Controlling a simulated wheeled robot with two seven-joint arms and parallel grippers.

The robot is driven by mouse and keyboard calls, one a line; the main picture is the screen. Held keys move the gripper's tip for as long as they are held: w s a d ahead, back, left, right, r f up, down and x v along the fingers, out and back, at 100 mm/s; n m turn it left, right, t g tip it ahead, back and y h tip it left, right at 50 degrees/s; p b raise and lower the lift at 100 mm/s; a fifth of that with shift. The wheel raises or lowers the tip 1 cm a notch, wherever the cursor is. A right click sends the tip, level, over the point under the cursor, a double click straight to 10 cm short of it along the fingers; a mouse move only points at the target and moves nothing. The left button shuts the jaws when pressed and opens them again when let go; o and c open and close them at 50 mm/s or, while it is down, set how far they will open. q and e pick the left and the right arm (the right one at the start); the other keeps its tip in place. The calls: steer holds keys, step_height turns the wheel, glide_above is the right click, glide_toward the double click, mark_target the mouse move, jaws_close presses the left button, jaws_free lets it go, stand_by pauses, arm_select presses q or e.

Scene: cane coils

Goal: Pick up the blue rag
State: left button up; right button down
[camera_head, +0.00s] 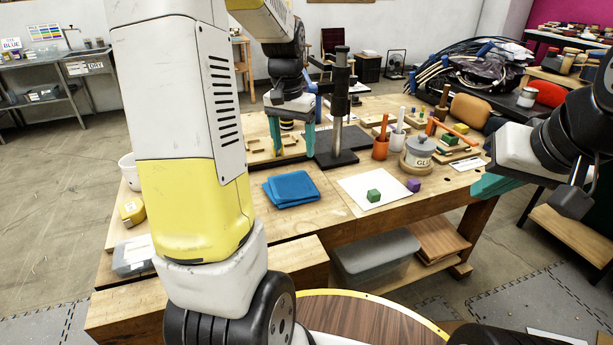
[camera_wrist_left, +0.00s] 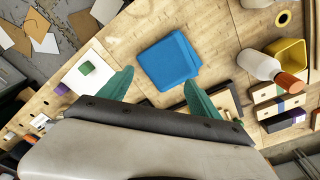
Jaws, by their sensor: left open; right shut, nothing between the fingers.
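The blue rag (camera_head: 291,188) lies folded flat on the wooden workbench (camera_head: 330,222), near its front edge. It also shows in the left wrist view (camera_wrist_left: 169,62), ahead of and roughly between the fingertips. My left gripper (camera_head: 292,136) is open and empty, with its teal fingers apart, above the bench behind the rag and not touching it. It also shows in the left wrist view (camera_wrist_left: 158,84). My right gripper (camera_head: 492,186) is shut and empty at the bench's right end, far from the rag, and partly cut off by its own wrist.
A black stand with a post (camera_head: 340,115) is just behind the rag. White paper with a green cube (camera_head: 374,196) and a purple cube (camera_head: 413,185) lies to its right. A glue jar (camera_head: 418,152) and orange cup (camera_head: 381,148) stand beyond. A yellow container (camera_wrist_left: 286,55) stands on the bench.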

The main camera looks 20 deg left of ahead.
arm_select(q)
steer(key=shift+g, duration=0.5)
steer(key=w+f, duration=0.1)
steer(key=f, duration=0.3)
steer(key=w+a+f, duration=0.1)
steer(key=f, duration=0.4)
steer(key=w+a+f, duration=0.1)
steer(key=f, duration=0.3)
steer(key=shift+a+f, duration=0.2)
steer(key=shift+f, duration=0.2)
steer(key=shift+f, duration=0.1)
steer(key=shift+c, duration=0.3)
jaws_close()
step_height(320, 180, up, 12)
